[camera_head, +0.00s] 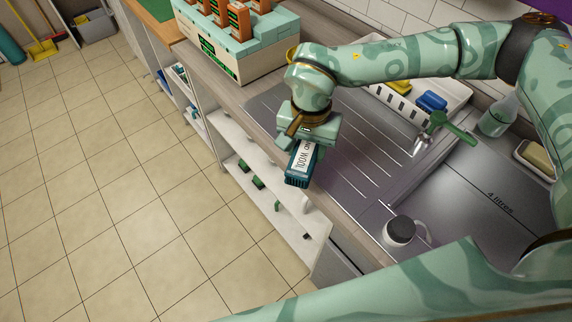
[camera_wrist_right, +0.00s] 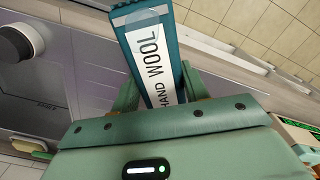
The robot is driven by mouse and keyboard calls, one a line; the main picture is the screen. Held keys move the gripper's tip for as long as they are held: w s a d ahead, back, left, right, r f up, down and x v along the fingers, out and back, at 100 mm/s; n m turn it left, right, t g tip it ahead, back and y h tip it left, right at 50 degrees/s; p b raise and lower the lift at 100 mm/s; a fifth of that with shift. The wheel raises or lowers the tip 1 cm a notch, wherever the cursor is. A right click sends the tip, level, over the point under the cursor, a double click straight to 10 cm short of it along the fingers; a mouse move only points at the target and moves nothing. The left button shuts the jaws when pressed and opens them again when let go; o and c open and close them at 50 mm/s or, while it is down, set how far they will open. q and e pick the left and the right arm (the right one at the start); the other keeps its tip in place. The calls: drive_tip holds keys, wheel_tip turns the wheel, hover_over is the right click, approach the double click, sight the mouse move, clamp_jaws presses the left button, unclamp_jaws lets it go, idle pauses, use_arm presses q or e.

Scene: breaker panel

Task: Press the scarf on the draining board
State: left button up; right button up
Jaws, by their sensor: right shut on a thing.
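My right gripper (camera_head: 308,138) is shut on a teal block (camera_head: 298,181) with a white label reading HAND WOOL. In the right wrist view the block (camera_wrist_right: 152,60) sits between the two green fingers. The gripper holds it tilted over the front edge of the metal draining board (camera_head: 352,165), above the open shelves in the head view. I cannot tell the gap between block and board. The ribbed part of the board looks bare. I make out no scarf in either view. My left gripper is not in view.
A white dish rack (camera_head: 455,92) with blue and yellow things stands behind the board. A sink (camera_head: 480,200) lies to the right. A white mug with a dark top (camera_head: 400,231) stands at the front. A pale green box with orange parts (camera_head: 258,62) is at the upper left.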

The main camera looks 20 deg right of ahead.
use_arm(q)
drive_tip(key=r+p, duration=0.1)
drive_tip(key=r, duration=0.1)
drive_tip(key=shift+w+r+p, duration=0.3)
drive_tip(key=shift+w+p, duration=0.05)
drive_tip(key=shift+p, duration=0.05)
use_arm(e)
drive_tip(key=w+d+m, duration=0.3)
drive_tip(key=d, duration=0.4)
drive_tip(key=w+d+m, duration=0.3)
drive_tip(key=d, duration=0.4)
drive_tip(key=shift+r+m, duration=0.3)
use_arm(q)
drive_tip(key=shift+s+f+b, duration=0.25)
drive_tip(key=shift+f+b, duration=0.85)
use_arm(e)
drive_tip(key=shift+f, duration=3.4)
drive_tip(key=o, duration=0.3)
drive_tip(key=c, duration=0.7)
